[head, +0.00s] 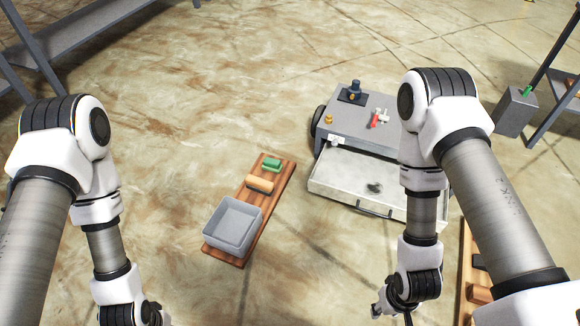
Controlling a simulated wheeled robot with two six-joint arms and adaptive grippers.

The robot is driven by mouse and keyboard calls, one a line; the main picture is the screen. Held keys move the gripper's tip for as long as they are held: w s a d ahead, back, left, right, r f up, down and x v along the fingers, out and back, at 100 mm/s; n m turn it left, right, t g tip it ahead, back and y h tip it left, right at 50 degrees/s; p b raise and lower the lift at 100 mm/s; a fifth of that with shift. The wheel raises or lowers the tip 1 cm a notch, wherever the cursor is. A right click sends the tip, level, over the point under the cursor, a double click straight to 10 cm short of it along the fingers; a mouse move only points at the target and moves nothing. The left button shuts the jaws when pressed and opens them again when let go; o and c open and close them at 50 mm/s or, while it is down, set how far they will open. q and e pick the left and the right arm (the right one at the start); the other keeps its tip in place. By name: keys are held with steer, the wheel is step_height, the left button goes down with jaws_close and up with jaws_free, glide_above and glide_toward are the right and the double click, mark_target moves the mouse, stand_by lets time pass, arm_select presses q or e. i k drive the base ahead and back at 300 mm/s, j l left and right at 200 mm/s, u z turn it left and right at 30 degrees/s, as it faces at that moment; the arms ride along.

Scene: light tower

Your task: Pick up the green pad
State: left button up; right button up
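A small green pad (272,164) lies at the far end of a wooden board (281,185) on the floor, left of the grey cart. My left arm comes down at the left, and its gripper is below the bottom edge of the view. My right arm comes down at the right. A small part of what looks like its gripper (381,308) shows at the bottom edge, too little to tell whether it is open or shut. Both arm ends are well apart from the green pad, nearer to me.
On the board, a tan block (260,184) lies next to the pad, with a grey open bin (233,225) nearer me. A grey cart (358,125) with an open drawer (361,182) stands to the right. Another board (467,270) is at the lower right. Floor left of the first board is clear.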

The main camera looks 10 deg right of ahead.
mark_target(269, 164)
steer(key=i+l+u, duration=0.15)
steer(key=u, duration=0.25)
steer(key=i+l+u, duration=0.25)
steer(key=u, duration=0.2)
steer(key=i+l+u, duration=0.15)
steer(key=l+u, duration=0.25)
steer(key=i+l, duration=0.15)
steer(key=l, duration=0.15)
steer(key=i+l, duration=0.1)
steer(key=l, duration=0.25)
steer(key=i+l+u, duration=0.1)
steer(key=l, duration=0.2)
steer(key=i+l, duration=0.15)
steer(key=l, duration=0.2)
